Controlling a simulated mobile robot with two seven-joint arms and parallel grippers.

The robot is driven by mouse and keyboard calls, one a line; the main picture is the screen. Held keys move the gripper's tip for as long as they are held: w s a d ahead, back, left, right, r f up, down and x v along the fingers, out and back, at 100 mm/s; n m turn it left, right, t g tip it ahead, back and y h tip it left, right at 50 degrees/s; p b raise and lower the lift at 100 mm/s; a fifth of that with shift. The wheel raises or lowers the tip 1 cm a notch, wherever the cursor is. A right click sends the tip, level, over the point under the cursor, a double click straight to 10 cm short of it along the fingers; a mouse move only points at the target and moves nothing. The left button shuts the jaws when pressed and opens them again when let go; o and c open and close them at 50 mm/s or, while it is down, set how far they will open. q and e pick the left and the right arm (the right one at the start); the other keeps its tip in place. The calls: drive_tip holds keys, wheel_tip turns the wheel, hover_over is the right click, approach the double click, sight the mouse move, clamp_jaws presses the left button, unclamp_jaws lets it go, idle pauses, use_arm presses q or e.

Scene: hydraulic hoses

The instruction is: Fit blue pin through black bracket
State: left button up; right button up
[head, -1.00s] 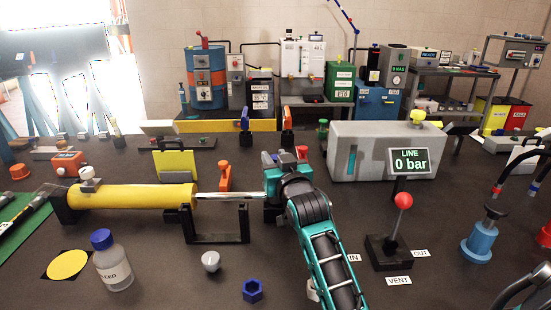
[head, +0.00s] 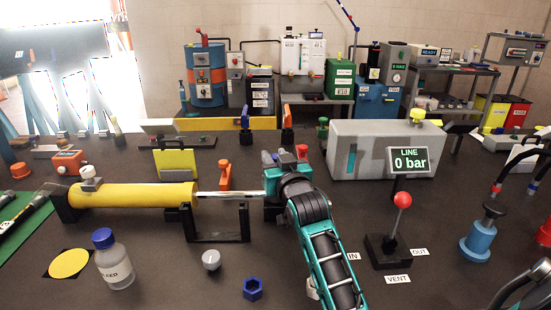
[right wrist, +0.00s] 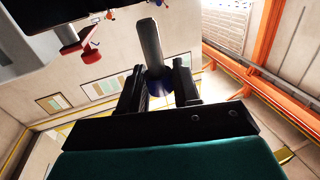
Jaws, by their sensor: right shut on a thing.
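A pin with a grey shaft (right wrist: 150,48) and a blue head (right wrist: 160,90) is between the fingers of my right gripper (right wrist: 160,85) in the right wrist view. In the head view my right gripper (head: 272,188) is at the right end of the silver rod (head: 230,195) of the yellow cylinder (head: 130,195). The teal gripper body covers the rod end. A black U-shaped bracket (head: 217,237) stands below the rod, left of my gripper. I cannot tell whether the pin touches any bracket. My left gripper is not in view.
An orange upright piece (head: 224,177) stands behind the rod. A grey tank (head: 372,150), a LINE 0 bar display (head: 410,161) and a red-knobbed lever (head: 401,201) are to the right.

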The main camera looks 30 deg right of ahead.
drive_tip(key=shift+f+b, duration=0.55)
drive_tip(key=shift+f, duration=0.35)
drive_tip(key=shift+f+b, duration=0.65)
drive_tip(key=shift+f, duration=0.5)
drive_tip(key=shift+f+b, duration=0.3)
drive_tip(key=shift+f, duration=0.2)
drive_tip(key=shift+s+a+f+b, duration=0.1)
drive_tip(key=shift+f+b, duration=0.2)
drive_tip(key=shift+f, duration=0.35)
drive_tip(key=shift+r, duration=0.15)
drive_tip(key=shift+r+p, duration=0.65)
drive_tip(key=shift+p, duration=0.2)
drive_tip(key=shift+r+p, duration=1.7)
drive_tip(key=shift+r, duration=0.05)
